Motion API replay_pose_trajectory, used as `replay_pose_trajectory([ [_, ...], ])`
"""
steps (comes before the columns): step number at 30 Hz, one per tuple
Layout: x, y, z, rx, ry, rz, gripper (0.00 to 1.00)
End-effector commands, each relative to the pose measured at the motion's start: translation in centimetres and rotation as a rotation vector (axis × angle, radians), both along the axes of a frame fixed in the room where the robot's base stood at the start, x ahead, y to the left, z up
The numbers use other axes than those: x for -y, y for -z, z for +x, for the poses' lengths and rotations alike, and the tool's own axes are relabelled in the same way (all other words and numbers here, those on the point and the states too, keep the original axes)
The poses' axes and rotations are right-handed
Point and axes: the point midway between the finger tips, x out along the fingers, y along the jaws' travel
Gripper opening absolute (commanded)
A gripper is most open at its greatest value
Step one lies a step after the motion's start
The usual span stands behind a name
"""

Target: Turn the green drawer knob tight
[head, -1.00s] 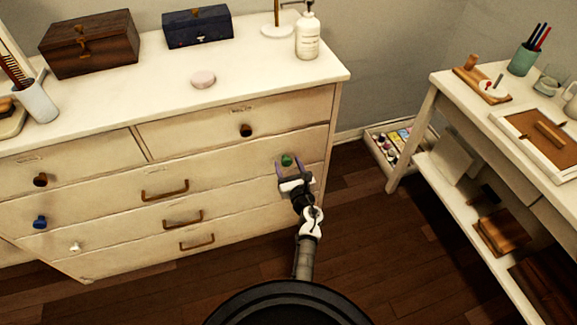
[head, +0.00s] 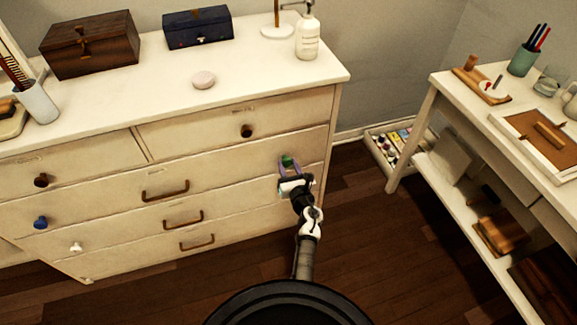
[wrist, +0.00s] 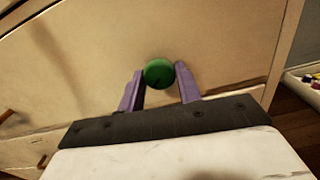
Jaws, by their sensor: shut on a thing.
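The green drawer knob (head: 287,160) sits on the right end of a drawer front of the cream dresser, in the second row down. In the wrist view the round green knob (wrist: 159,73) is between the tips of my gripper's purple fingers. My gripper (head: 288,162) is shut on the knob, one finger on each side. It also shows in the wrist view (wrist: 160,75). The knob's base against the drawer is hidden, so I cannot tell how it seats there.
The dresser (head: 120,116) has a brown knob (head: 246,131), a blue knob (head: 40,222), a white knob (head: 76,247) and several bar handles. A white side table (head: 450,95) stands at the right, with a tray of small bottles (head: 392,145) beside it. Floor between is clear.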

Motion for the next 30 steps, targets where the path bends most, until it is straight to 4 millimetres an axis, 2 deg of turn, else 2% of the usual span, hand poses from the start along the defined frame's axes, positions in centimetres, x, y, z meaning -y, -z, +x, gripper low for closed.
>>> replay_pose_trajectory([
  [30,-0.14,-0.28,-0.05,-0.285,0.000,0.874,0.11],
])
